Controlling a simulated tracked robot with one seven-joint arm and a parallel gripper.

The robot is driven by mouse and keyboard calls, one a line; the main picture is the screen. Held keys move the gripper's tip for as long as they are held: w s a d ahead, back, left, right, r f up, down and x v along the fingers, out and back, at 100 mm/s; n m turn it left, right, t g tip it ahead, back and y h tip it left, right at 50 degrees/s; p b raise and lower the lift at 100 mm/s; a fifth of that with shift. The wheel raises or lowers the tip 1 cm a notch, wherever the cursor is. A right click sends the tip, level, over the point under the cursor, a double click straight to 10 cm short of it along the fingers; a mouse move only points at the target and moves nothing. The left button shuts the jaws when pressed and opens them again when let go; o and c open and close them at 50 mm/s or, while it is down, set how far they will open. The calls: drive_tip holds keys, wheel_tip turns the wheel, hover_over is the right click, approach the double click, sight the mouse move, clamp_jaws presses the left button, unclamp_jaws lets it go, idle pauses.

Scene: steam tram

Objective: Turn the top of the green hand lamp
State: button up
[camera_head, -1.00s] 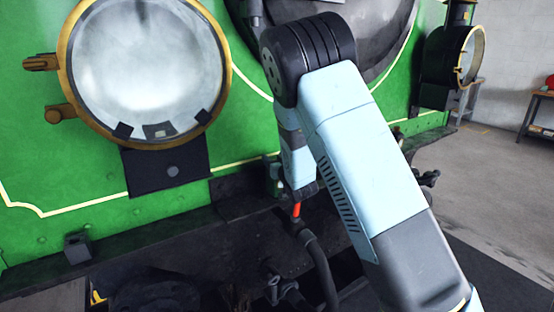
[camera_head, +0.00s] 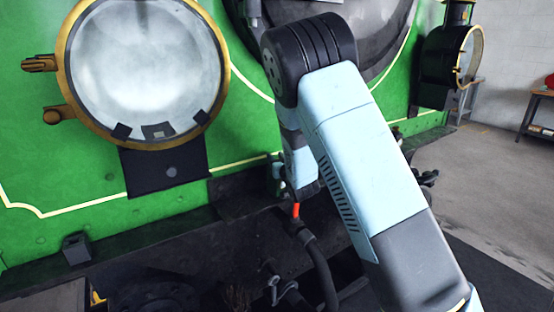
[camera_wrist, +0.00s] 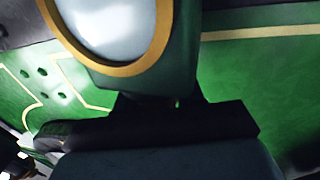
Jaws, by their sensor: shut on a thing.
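The green hand lamp (camera_wrist: 182,62) fills the upper middle of the wrist view, very close, with a brass-rimmed pale lens on its left side. In the head view only a small green part of the lamp (camera_head: 274,168) shows beside my wrist, on the dark ledge at the tram's front; my arm hides the rest. My gripper (camera_wrist: 180,112) is dark and shut on the lamp's top, at the lower middle of the wrist view. The grip itself is mostly hidden by the jaws, and my arm covers it in the head view.
A large brass-rimmed headlamp (camera_head: 145,70) sits on the green tram front at left. A black hose (camera_head: 322,265) with a red-orange collar (camera_head: 296,210) rises just below my wrist. Another black lamp (camera_head: 447,60) stands at right. Open floor (camera_head: 490,190) lies at the right.

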drive_tip(key=shift+s+a, duration=0.1)
drive_tip(key=shift+a, duration=0.45)
drive_tip(key=shift+h, duration=0.3)
drive_tip(key=shift+m+h, duration=0.3)
drive_tip(key=shift+m, duration=0.1)
drive_tip(key=m+t+h, duration=0.1)
drive_tip(key=m+h, duration=0.2)
drive_tip(key=h, duration=0.2)
drive_tip(key=shift+d, duration=0.2)
drive_tip(key=shift+d+m+h, duration=0.2)
drive_tip(key=shift+m+h, duration=0.2)
drive_tip(key=o, duration=1)
drive_tip(key=shift+c, duration=0.2)
